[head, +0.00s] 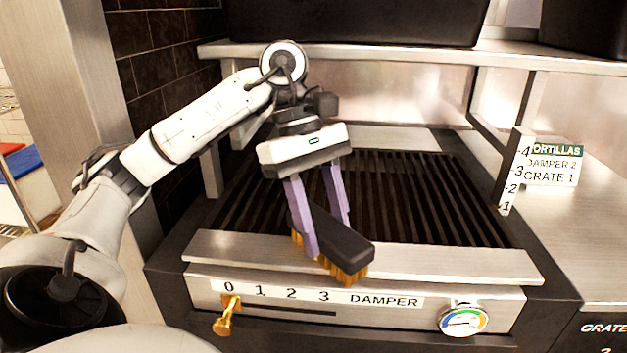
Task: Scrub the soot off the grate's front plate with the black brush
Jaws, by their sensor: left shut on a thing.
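My left gripper (325,236) reaches in from the left with its purple fingers pointing down. It is shut on the black brush (343,241), which has a dark block and orange-brown bristles on its underside. The brush sits over the grate's front plate (440,262), a pale metal strip along the front of the grill. The bristles overlap the plate in the picture; I cannot tell whether they press on it. I see no clear soot on the visible parts of the plate. The dark barred grate (420,200) lies behind it. My right gripper is not in view.
Below the plate are a damper scale (300,294), a brass lever (227,316) at 0 and a round dial (463,319). A numbered post (513,172) and an order card (552,164) stand at the right. A shelf (400,53) with dark containers hangs above the grate.

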